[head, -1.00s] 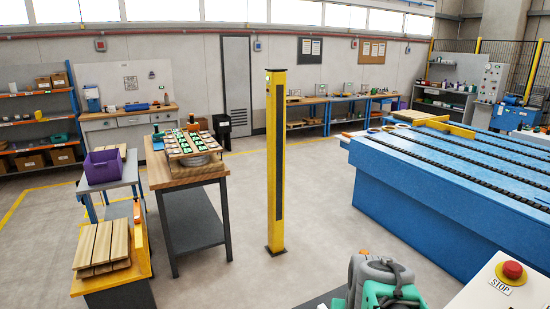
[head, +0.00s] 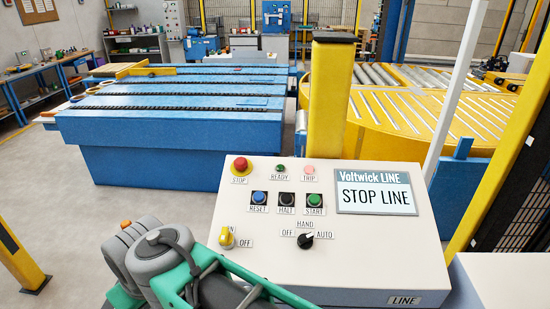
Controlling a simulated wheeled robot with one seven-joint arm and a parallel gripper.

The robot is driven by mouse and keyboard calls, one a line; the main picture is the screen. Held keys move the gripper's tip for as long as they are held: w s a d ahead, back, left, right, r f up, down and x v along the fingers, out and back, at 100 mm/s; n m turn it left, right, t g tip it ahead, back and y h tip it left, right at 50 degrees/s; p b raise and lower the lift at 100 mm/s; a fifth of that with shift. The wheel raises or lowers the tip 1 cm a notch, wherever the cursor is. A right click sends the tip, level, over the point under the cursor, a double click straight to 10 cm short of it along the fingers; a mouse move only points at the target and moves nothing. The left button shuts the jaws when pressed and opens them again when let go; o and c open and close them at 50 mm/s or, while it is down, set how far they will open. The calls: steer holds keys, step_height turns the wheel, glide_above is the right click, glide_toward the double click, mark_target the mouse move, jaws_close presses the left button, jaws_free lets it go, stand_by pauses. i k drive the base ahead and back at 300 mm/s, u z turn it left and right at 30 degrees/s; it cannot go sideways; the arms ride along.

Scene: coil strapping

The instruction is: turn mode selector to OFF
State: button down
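The mode selector (head: 305,240) is a black knob on the sloped face of a white control panel (head: 240,205). Its labels read OFF on the left, HAND above and AUTO on the right. The knob looks turned to the right, toward AUTO, though its mark is small. My grey and green arm is at the bottom of the head view, left of and in front of the panel. My gripper is not visible, so its state is hidden.
A yellow ON/OFF switch (head: 227,237), red STOP button (head: 240,166) and RESET (head: 259,198), HALT (head: 286,200) and START (head: 314,201) buttons share the panel. The display (head: 375,193) reads STOP LINE. A yellow post (head: 329,100) stands behind. Floor at left is clear.

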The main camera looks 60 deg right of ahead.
mark_target(305, 242)
steer(key=z, duration=2.7)
